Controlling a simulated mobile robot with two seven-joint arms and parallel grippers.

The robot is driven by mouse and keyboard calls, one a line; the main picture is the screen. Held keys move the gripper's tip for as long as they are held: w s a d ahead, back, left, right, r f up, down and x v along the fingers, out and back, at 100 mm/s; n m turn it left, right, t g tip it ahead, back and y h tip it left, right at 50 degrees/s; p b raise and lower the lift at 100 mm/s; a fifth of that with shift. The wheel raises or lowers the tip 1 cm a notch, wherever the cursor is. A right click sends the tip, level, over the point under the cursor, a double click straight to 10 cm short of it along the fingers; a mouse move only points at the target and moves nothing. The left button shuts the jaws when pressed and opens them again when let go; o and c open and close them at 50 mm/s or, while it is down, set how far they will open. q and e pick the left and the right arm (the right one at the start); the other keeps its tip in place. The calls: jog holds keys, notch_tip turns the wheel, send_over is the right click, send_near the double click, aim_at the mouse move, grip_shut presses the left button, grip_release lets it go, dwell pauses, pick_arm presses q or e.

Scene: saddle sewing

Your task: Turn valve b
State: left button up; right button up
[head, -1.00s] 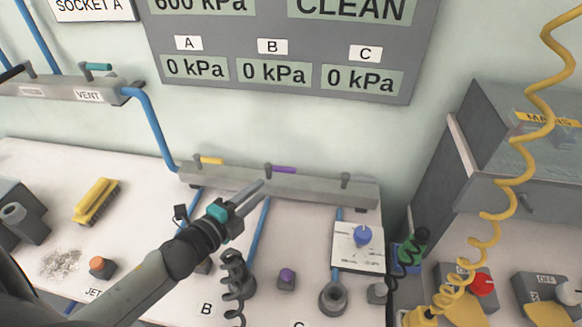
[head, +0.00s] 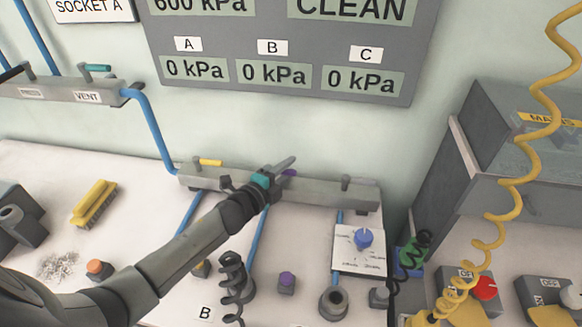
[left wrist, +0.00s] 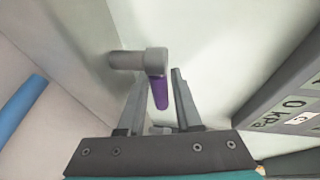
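Valve b has a purple lever. In the head view a bit of the purple lever (head: 289,173) shows beside my left gripper (head: 280,166), which hides most of the valve. In the left wrist view the purple lever (left wrist: 158,91) hangs from a grey round hub (left wrist: 140,61) on the manifold. It lies between the two fingers of my left gripper (left wrist: 156,95), which are apart. I see a gap between the lever and the right finger; contact with the left finger cannot be told. My right gripper is not in view.
The grey manifold (head: 325,191) also bears a yellow lever (head: 210,162) at left and another valve (head: 346,183) at right. The gauge panel (head: 290,85) is on the wall above. A coiled yellow hose (head: 540,150) hangs at right.

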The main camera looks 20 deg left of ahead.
pick_arm(q)
jog(key=shift+x, duration=0.9)
jog(key=shift+s, duration=0.1)
jog(key=shift+c, duration=0.2)
grip_shut()
jog(key=shift+f, duration=0.1)
dwell(0.5)
